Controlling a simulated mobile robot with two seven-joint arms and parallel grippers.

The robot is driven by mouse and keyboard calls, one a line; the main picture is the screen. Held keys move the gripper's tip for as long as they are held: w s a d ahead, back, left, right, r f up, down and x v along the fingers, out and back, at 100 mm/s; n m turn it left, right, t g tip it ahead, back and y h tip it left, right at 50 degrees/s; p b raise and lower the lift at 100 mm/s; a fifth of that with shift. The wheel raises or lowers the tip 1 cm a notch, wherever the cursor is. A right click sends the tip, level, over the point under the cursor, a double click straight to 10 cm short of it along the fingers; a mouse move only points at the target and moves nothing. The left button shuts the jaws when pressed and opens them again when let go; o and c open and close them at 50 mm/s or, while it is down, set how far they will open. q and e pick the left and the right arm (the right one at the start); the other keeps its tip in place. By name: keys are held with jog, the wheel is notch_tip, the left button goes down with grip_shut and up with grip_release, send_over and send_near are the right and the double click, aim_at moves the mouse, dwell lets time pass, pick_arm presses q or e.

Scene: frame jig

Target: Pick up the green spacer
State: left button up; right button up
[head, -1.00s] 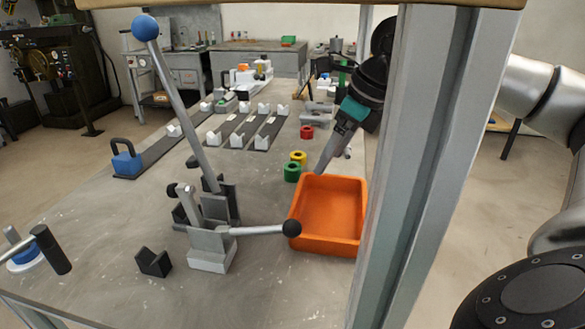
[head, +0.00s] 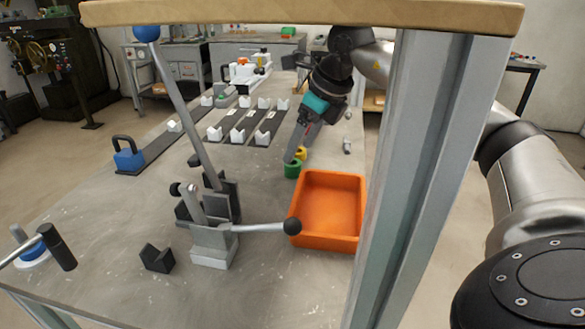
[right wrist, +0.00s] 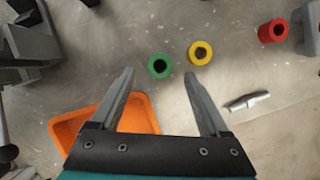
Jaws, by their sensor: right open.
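The green spacer (head: 292,170) is a short ring on the grey table, just behind the orange tray. It also shows in the right wrist view (right wrist: 160,66), ahead of the fingertips and between their lines. The yellow spacer (right wrist: 199,53) stands close beside it; in the head view the yellow spacer (head: 300,153) is partly hidden by my gripper. My right gripper (head: 296,155) points down near the two spacers. In the right wrist view my right gripper (right wrist: 160,75) is open with nothing between its fingers. My left gripper does not show.
The orange tray (head: 331,238) is beside the green spacer. A toggle clamp with a long blue-knobbed lever (head: 185,100) stands to the left. A red spacer (right wrist: 273,31) and a metal pin (right wrist: 248,100) lie to the right in the wrist view. A grey post (head: 425,170) stands in front.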

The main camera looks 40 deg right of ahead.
aim_at(295, 159)
jog(key=shift+b+x, duration=0.6)
jog(key=shift+x, duration=1.6)
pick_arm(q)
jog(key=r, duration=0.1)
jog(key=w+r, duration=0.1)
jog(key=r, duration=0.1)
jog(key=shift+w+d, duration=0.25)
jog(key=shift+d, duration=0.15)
pick_arm(e)
jog(key=shift+s, duration=0.1)
grip_shut()
